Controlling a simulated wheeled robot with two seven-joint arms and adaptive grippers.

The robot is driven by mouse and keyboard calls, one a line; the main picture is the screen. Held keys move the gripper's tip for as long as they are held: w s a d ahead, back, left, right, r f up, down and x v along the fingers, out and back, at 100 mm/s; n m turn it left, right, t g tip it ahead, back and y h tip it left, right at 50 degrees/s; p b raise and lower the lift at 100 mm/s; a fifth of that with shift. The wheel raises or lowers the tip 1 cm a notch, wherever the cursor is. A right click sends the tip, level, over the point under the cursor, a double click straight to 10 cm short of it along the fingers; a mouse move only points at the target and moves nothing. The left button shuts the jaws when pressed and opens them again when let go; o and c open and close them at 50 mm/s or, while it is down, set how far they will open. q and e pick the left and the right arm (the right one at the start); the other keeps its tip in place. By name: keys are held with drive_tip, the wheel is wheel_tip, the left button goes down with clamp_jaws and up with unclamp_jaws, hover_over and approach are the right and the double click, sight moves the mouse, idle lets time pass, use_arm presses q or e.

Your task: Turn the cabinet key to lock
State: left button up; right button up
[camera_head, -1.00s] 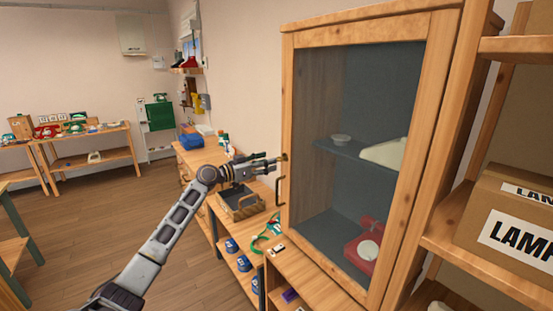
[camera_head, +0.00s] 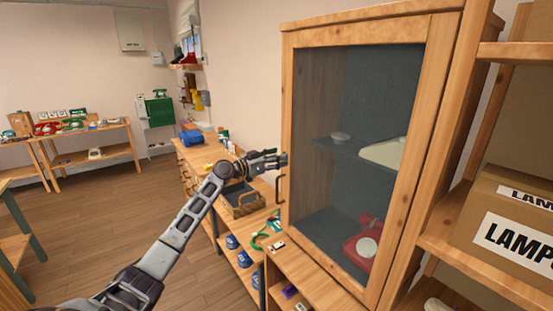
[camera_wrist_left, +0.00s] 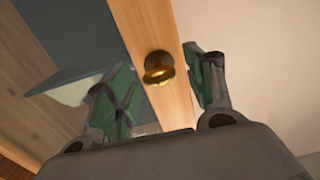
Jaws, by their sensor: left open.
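The cabinet (camera_head: 370,150) has a glass door in a wooden frame, and the door looks shut. The brass key (camera_wrist_left: 158,67) sits on the door's wooden frame in the left wrist view. My left gripper (camera_head: 283,160) is at the left edge of the door frame, above the curved door handle (camera_head: 279,188). In the left wrist view my left gripper (camera_wrist_left: 160,88) is open, with one green-padded finger on each side of the key. The fingers look apart from the key. In the head view the gripper hides the key. My right gripper is not in view.
A red phone (camera_head: 366,245) and a pale dish (camera_head: 386,152) are inside the cabinet. A shelf with a lamp box (camera_head: 515,215) stands at the right. A wooden tray (camera_head: 243,200) lies on the low bench beside my arm. Open floor lies to the left.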

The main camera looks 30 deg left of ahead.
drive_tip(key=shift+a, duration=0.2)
use_arm(q)
drive_tip(key=c, duration=1)
